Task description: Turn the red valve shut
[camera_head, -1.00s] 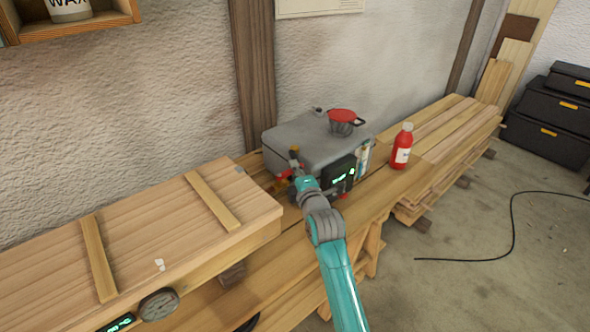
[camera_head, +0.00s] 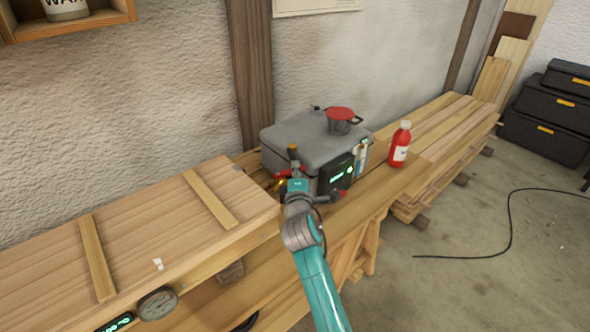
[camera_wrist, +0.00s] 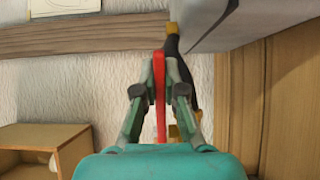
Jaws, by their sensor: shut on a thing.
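The red valve lever (camera_wrist: 159,85) stands as a narrow upright bar between my fingers in the wrist view. My gripper (camera_wrist: 160,68) is shut on it, one finger at each side. A dark pipe (camera_wrist: 192,85) with a brass-coloured end runs just right of the lever. In the head view, a bit of the red valve (camera_head: 284,175) shows at the front left of the grey steam box (camera_head: 305,140). There my wrist and the pipe's upright part hide most of the lever and my fingertips, so its exact angle is hard to tell.
A red-lidded pot (camera_head: 340,121) sits on the grey box, and a dark display (camera_head: 337,175) is on its front. A red bottle (camera_head: 400,146) stands right of it. A wooden chest (camera_head: 150,225) with a gauge (camera_head: 158,304) lies to the left.

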